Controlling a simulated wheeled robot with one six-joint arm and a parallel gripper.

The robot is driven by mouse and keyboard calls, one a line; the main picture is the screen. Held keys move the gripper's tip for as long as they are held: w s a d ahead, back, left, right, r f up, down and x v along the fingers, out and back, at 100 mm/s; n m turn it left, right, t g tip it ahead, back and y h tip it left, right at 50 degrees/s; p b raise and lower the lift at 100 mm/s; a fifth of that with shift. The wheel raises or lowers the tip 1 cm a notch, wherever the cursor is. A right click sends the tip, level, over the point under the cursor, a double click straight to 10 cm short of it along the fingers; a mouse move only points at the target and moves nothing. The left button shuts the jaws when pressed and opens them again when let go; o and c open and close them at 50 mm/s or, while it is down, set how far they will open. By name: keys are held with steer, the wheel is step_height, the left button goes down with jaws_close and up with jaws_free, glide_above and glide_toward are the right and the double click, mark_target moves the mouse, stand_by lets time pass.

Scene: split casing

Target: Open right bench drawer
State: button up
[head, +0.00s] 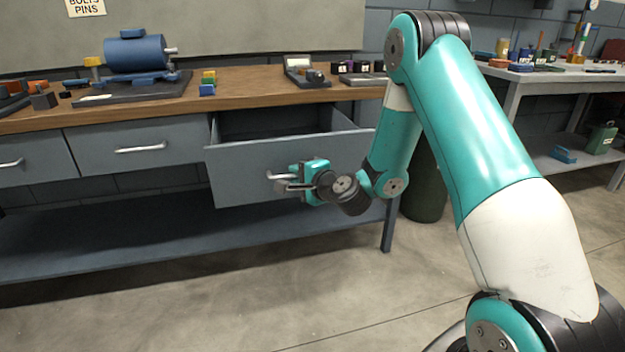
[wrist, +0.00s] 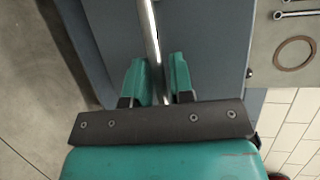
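The right bench drawer (head: 236,172) is pulled well out from the bench, and its dark inside shows from above. Its front also fills much of the wrist view (wrist: 205,45). My gripper (head: 286,184) is at the drawer's handle, low on the front. In the wrist view my two teal fingers (wrist: 160,80) stand apart, one on each side of the pale handle bar (wrist: 151,28). A gap shows beside the bar, so the fingers look open around it. The gripper partly hides the handle in the head view.
The middle drawer (head: 138,149) and the left drawer (head: 35,158) are shut. The wooden bench top (head: 245,85) carries a blue motor (head: 135,53) and small parts. A dark green bin (head: 424,190) stands behind my arm. The floor in front is clear.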

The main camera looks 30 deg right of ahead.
steer(key=b+v, duration=1.7)
steer(key=b, duration=0.2)
steer(key=shift+s, duration=0.1)
